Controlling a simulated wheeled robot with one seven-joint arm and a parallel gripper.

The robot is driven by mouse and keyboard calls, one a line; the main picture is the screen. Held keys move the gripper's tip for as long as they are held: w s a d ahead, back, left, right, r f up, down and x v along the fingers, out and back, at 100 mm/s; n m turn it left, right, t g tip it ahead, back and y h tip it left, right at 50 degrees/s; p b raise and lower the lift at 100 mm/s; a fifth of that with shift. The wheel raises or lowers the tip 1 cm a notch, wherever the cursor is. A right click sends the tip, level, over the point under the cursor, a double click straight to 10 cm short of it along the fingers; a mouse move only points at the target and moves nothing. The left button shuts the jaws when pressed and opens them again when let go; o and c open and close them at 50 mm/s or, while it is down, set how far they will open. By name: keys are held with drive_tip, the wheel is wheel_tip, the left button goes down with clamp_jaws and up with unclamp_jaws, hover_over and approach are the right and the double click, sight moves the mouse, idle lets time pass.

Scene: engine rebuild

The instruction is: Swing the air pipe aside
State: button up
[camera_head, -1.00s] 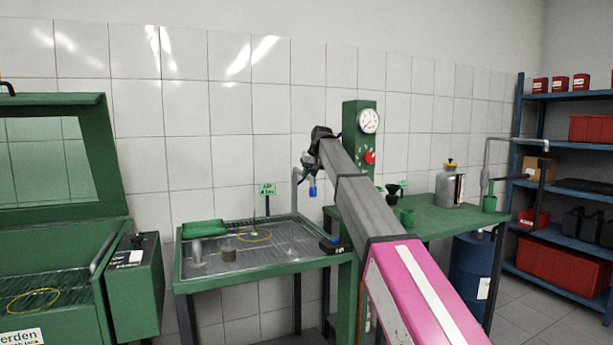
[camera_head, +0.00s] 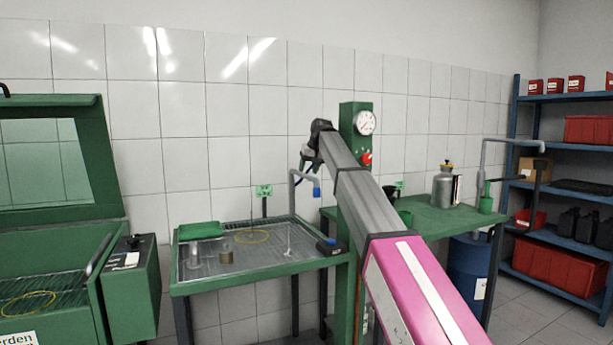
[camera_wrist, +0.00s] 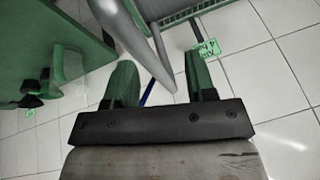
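The air pipe (camera_head: 291,190) is a grey bent pipe rising at the back of the green draining table (camera_head: 180,282), with a blue nozzle (camera_head: 316,191) at its end. In the wrist view the grey pipe (camera_wrist: 148,48) runs through the space between my two green fingers. My gripper (camera_head: 307,165) is at the height of the pipe's upper bend; it also shows in the wrist view (camera_wrist: 158,66). Its fingers are spread apart, with visible gaps beside the pipe. A thin blue line (camera_wrist: 149,92) shows between the fingers. My wrist hides part of the bend in the head view.
A green post with a gauge (camera_head: 365,122) and red knob stands behind my arm. The green bench (camera_head: 440,220) to the right carries a metal can (camera_head: 442,190) and funnels. Small parts lie on the draining table. An open green washer cabinet (camera_head: 60,250) stands at left.

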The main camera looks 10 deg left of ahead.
drive_tip(key=v, duration=0.7)
idle(0.5)
drive_tip(key=shift+s, duration=0.1)
